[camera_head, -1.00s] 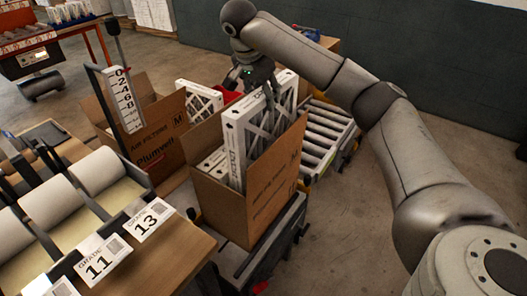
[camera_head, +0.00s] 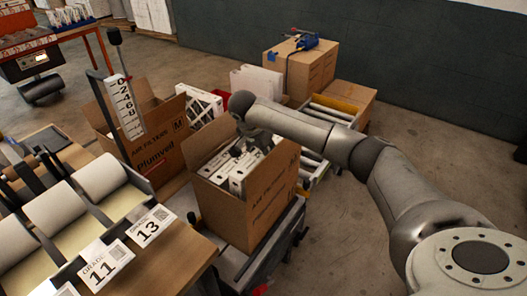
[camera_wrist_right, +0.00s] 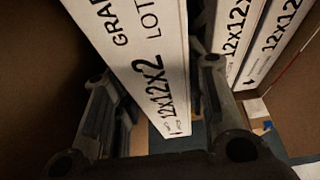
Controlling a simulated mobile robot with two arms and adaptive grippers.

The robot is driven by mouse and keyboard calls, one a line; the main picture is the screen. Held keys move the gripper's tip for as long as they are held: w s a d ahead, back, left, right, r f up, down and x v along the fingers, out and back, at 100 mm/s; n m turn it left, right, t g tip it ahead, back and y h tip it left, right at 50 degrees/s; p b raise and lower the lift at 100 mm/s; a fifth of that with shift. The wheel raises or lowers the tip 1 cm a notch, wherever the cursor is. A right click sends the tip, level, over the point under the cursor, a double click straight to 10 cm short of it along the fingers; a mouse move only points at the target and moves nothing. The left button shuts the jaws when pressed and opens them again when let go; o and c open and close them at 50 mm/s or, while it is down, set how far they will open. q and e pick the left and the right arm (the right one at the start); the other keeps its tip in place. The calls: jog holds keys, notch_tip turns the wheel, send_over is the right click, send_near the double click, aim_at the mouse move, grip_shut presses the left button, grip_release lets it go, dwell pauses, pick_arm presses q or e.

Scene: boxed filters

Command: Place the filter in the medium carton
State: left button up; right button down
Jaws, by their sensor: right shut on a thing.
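A white boxed filter with black print, reading 12x12x2 (camera_wrist_right: 150,62), is between the fingers of my right gripper (camera_wrist_right: 160,95) in the wrist view. My right gripper (camera_head: 250,148) is shut on it and reaches down into the open front carton (camera_head: 235,212). The filter is upright, down inside this brown carton, its top edge near the rim. Other white filters (camera_wrist_right: 240,42) stand in the carton beside it. The gripper and wrist hide part of the carton's inside in the head view. My left gripper is not in view.
A second open carton marked M (camera_head: 150,150) stands behind left, with a height scale (camera_head: 124,105) before it. Rollers and grade cards (camera_head: 152,226) are at left. A roller conveyor (camera_head: 312,165) and closed boxes (camera_head: 305,68) stand behind right. Floor at right is clear.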

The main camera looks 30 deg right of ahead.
jog(key=shift+f, duration=0.2)
jog(key=shift+f+b, duration=0.45)
jog(key=shift+f, duration=0.05)
jog(key=c, duration=1.1)
grip_release()
jog(key=shift+c, duration=0.2)
jog(key=shift+r, duration=0.1)
jog(key=v, duration=1.3)
